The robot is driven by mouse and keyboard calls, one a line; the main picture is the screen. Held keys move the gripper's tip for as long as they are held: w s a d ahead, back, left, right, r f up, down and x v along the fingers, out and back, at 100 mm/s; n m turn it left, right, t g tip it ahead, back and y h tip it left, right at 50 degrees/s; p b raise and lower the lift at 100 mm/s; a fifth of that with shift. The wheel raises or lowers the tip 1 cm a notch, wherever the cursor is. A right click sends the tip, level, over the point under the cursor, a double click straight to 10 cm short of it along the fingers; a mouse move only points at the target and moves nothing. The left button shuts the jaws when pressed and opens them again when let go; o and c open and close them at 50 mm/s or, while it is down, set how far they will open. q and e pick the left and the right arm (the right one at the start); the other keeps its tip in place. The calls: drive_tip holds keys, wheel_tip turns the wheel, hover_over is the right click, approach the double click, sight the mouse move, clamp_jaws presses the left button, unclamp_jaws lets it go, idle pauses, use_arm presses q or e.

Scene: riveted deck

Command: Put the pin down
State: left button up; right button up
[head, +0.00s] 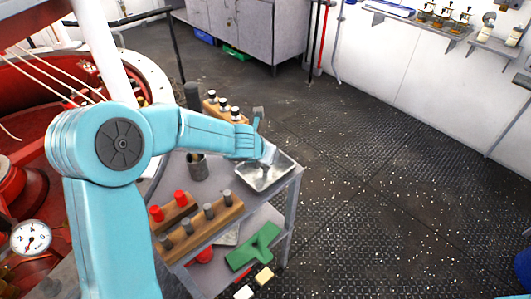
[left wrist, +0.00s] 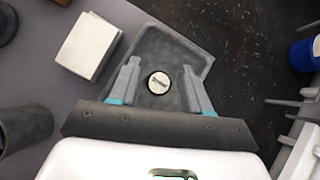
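A pin (left wrist: 158,82) with a round white, lettered top and a dark rim shows end-on in the left wrist view, over the grey metal tray (left wrist: 147,48). I cannot tell whether it touches the tray floor. My left gripper (left wrist: 160,68) has its two fingers spread on either side of the pin, with gaps between. The pin is not visible there. My right gripper is in neither view.
Wooden racks hold white-topped pins (head: 223,106), red-topped pins (head: 155,212) and grey pins (head: 209,210). A dark cup (head: 197,167) stands on the cart. A white block (left wrist: 88,45) lies beside the tray. Open deck lies right of the cart.

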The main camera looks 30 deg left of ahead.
use_arm(q)
drive_tip(key=shift+s+r+p, duration=0.15)
drive_tip(key=shift+r+p, duration=0.2)
drive_tip(key=shift+r, duration=0.2)
drive_tip(key=p+v, duration=0.4)
drive_tip(key=v, duration=0.6)
drive_tip(key=s+d+f+n+g+h, duration=0.25)
drive_tip(key=s+d+f+n, duration=0.3)
drive_tip(key=f+n, duration=0.4)
drive_tip(key=s+d+f+n+g+h, duration=0.25)
drive_tip(key=s+d+f+n, duration=0.25)
drive_tip(key=d+f+n, duration=0.35)
drive_tip(key=s+f+n+g, duration=0.1)
drive_tip(key=s+f+n, duration=0.4)
drive_tip(key=n, duration=0.4)
drive_tip(key=s+d+f+n+g, duration=0.1)
drive_tip(key=s+f+n, duration=0.4)
drive_tip(key=n, duration=0.5)
drive_tip(key=shift+s+d+f+n+g, duration=0.2)
drive_tip(key=shift+s+n+g, duration=0.1)
drive_tip(key=shift+s, duration=0.45)
